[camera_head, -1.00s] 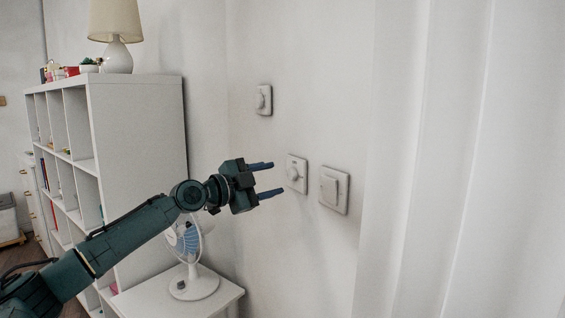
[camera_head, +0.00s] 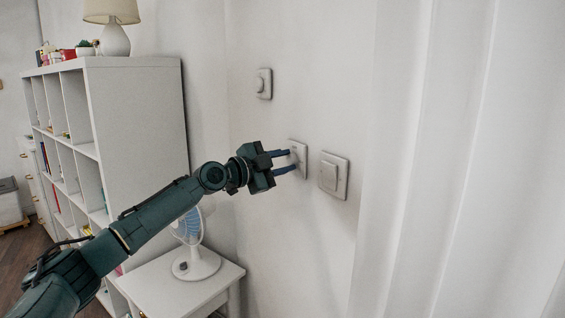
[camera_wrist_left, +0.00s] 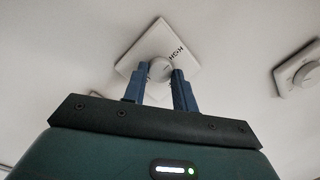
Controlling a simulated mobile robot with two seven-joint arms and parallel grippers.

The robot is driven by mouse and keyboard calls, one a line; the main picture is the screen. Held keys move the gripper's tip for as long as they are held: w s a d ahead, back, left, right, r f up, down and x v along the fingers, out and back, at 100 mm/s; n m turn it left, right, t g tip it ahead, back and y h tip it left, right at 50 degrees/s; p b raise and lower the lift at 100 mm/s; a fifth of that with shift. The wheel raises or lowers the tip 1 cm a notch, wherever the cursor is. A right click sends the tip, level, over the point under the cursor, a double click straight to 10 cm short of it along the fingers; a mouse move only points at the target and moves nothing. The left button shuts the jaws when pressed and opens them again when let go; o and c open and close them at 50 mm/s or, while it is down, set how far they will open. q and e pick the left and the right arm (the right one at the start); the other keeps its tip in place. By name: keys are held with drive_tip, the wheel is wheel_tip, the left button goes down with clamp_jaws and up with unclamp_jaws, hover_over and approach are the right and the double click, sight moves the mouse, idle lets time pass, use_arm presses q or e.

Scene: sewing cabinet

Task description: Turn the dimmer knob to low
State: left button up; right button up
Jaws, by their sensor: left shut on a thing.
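The dimmer is a white square wall plate (camera_head: 302,149) with a round knob, the middle of three wall plates in the head view. My left gripper (camera_head: 292,160) reaches it from the left, and its blue fingers hide most of the knob there. In the left wrist view the plate (camera_wrist_left: 145,52) sits tilted, with dark lettering that seems to read HIGH. The knob (camera_wrist_left: 160,68) lies between the two fingertips of my left gripper (camera_wrist_left: 160,76), which is shut on it. I cannot tell which way the knob points. My right gripper is not in view.
A wall plate with a knob (camera_head: 264,83) is up left of the dimmer. A plate with a broad switch (camera_head: 334,175) is close at its right. A white fan (camera_head: 195,262) stands on a small table (camera_head: 150,284) below, beside a white shelf (camera_head: 140,140). A curtain (camera_head: 460,160) hangs at right.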

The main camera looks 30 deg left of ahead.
use_arm(q)
drive_tip(key=c, duration=0.3)
drive_tip(key=shift+c, duration=0.2)
